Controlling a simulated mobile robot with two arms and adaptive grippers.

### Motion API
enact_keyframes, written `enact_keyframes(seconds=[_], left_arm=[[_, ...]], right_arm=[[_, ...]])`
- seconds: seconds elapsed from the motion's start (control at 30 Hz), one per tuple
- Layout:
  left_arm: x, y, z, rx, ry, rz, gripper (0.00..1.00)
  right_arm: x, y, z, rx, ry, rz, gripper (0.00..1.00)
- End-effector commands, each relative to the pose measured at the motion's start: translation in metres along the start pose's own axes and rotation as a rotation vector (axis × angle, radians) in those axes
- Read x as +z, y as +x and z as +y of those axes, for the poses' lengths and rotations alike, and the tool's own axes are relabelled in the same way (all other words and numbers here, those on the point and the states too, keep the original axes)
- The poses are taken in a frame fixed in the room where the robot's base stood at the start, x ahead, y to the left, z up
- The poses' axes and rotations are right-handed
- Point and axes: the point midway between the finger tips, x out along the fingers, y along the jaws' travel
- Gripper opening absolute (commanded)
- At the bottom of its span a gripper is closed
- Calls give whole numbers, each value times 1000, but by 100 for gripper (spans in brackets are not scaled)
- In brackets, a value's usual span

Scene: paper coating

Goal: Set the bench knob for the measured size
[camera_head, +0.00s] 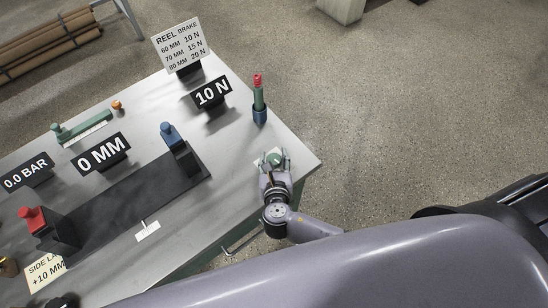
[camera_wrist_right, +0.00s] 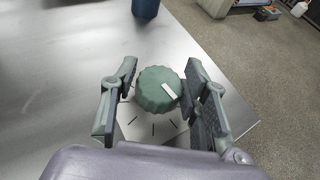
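The green bench knob (camera_wrist_right: 157,90) shows in the right wrist view, with a white pointer mark and a plate of dark tick lines (camera_wrist_right: 150,128) under it. My right gripper (camera_wrist_right: 164,84) is open around the knob, one finger on each side, with gaps visible. In the head view my right gripper (camera_head: 273,160) is over the knob near the bench's right corner. A display reads 10 N (camera_head: 211,93). A white sign (camera_head: 180,45) headed REEL BRAKE lists 60 MM 10 N, 70 MM 15 N, 80 MM 20 N. Another display reads 0 MM (camera_head: 101,153). My left gripper is not in view.
A signal post (camera_head: 259,101) with red top stands behind the knob. A dark slab carries a blue-topped block (camera_head: 178,148) and a red-topped block (camera_head: 46,228). A 0.0 BAR display (camera_head: 28,173) and a SIDE LAY sign (camera_head: 46,270) stand at left.

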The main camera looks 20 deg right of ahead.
Motion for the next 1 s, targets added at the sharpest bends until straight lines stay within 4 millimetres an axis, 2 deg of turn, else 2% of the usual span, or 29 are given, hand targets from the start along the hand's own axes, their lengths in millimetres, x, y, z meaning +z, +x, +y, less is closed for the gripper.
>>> enact_keyframes(seconds=[0.17, 0.53, 0.67, 1.0], left_arm=[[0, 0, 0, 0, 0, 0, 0], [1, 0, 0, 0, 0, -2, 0], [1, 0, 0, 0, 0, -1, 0], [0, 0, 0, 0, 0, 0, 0]], right_arm=[[0, 0, 0, -1, -1, -1, 55], [0, -6, 0, 0, -1, 0, 55], [0, -26, 0, 0, 0, 1, 55], [-1, -96, 0, 0, 0, 2, 55]])
